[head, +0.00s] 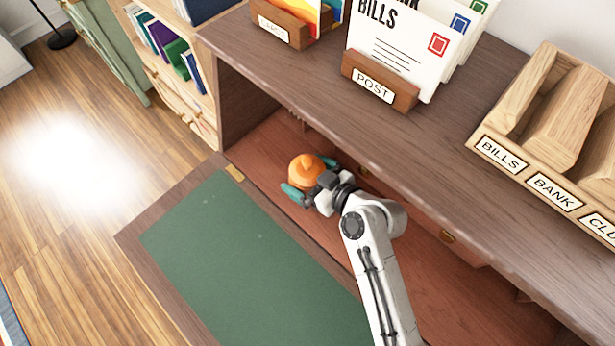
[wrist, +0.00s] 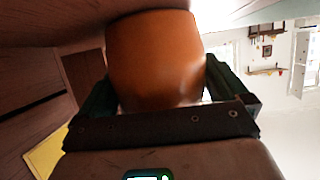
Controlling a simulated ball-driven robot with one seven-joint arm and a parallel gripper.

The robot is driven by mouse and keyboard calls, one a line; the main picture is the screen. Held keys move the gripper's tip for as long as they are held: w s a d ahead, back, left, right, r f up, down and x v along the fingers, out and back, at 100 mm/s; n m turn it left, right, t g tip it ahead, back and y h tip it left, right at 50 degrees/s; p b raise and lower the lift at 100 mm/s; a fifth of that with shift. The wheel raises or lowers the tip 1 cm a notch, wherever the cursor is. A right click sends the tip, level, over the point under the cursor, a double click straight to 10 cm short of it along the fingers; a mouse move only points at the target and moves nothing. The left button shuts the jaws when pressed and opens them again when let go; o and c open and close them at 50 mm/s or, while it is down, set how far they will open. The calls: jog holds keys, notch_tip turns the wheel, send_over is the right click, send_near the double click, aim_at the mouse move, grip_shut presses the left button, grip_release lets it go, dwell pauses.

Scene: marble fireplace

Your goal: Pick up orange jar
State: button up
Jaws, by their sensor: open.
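The orange jar (head: 304,170) stands inside the desk's lower compartment, near its left end. It is rounded, with a small knob on top. My gripper (head: 308,182) reaches it from the right in the head view, with its teal fingers on either side of the jar. In the wrist view the jar (wrist: 155,58) fills the space between the two dark green fingers of my gripper (wrist: 158,85). The jaws are open around the jar. Whether either finger touches it is hard to tell. The jar's underside is hidden in the head view.
The wooden desk shelf (head: 290,95) overhangs the compartment just above my arm. On it stand a post holder (head: 375,88) with letters and a wooden sorter (head: 535,185). A green writing mat (head: 235,255) lies in front, clear. A bookshelf (head: 170,60) stands at the left.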

jog(key=shift+c, duration=0.3)
jog(key=c, duration=0.9)
jog(key=shift+r, duration=0.15)
